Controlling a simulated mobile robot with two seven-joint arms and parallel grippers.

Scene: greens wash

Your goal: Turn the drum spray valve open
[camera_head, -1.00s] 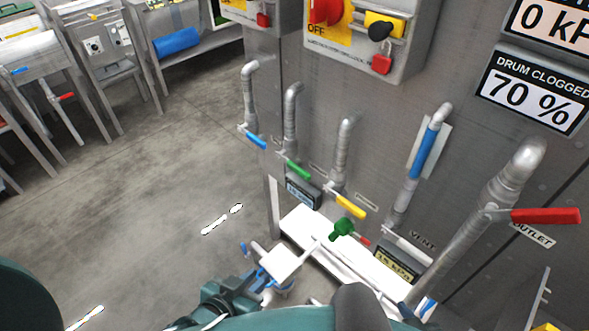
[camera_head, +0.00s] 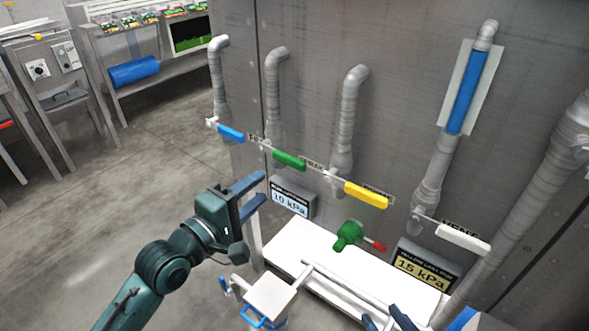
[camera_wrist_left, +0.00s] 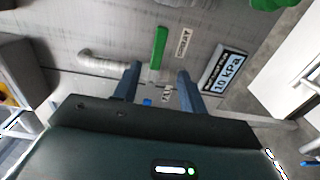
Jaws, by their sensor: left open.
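Several pipe valves sit on the grey drum wall: a blue handle (camera_head: 231,133), a green handle (camera_head: 289,160), a yellow handle (camera_head: 366,195) and a white handle (camera_head: 462,239). Their small labels are too blurred to tell which is the drum spray valve. My left gripper (camera_head: 262,188) is open and empty, below the blue and green handles. In the left wrist view, the green handle (camera_wrist_left: 159,48) lies ahead, roughly between the open fingers (camera_wrist_left: 158,72) and apart from them. Dark blue tips (camera_head: 386,320) at the bottom edge may be my right gripper, mostly cut off.
A display (camera_head: 291,197) reading 10 kPa is close beside my left fingers. A white ledge (camera_head: 290,240) with a green fitting (camera_head: 348,236) lies below. Another display (camera_head: 425,266) reads 15 kPa. Open floor (camera_head: 150,190) is at the left.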

